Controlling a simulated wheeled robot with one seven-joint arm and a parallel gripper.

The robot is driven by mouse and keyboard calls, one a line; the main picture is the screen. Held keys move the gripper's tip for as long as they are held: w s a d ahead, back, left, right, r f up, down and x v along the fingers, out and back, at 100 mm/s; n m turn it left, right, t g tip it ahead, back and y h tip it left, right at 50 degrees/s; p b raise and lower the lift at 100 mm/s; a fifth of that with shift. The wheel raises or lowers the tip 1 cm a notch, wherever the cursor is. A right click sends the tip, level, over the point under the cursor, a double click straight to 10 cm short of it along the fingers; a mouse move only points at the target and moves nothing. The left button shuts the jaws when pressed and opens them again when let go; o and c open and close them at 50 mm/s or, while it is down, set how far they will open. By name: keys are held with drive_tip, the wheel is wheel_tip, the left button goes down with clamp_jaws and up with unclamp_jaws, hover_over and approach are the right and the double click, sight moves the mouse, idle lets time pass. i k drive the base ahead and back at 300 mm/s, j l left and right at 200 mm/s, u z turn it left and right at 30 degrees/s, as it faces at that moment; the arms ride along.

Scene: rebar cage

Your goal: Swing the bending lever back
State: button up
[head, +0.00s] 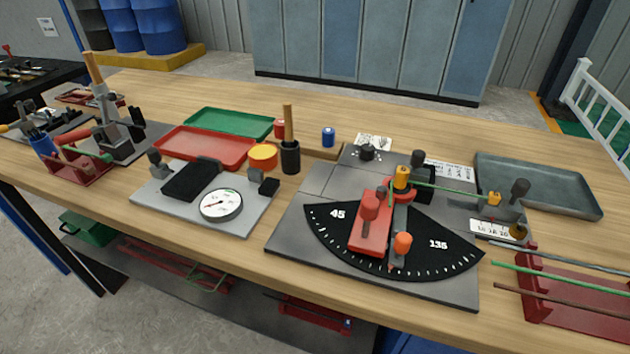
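The bending lever (370,232) is a red bar on the grey bender plate (318,248), with an upright red grip near its middle. It reaches from the pivot towards the front edge, over the black angle dial (435,254), between the marks 45 and 135. An orange knob (403,242) stands just right of it. A yellow-topped post (402,177) stands at the pivot. A green rod (450,189) runs right from there to a yellow stop (494,198); its end near the pivot is partly hidden. My gripper is not in view.
A dial gauge (222,205) on a grey plate lies left of the bender. Red (205,147) and green (228,123) trays lie behind it. A grey tray (540,185) is at the back right. A red rack (575,300) with rods stands at the front right.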

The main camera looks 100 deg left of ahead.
sight(369, 235)
drive_tip(key=u, duration=1.75)
drive_tip(key=k+l+z, duration=0.2)
drive_tip(key=l+z, duration=0.15)
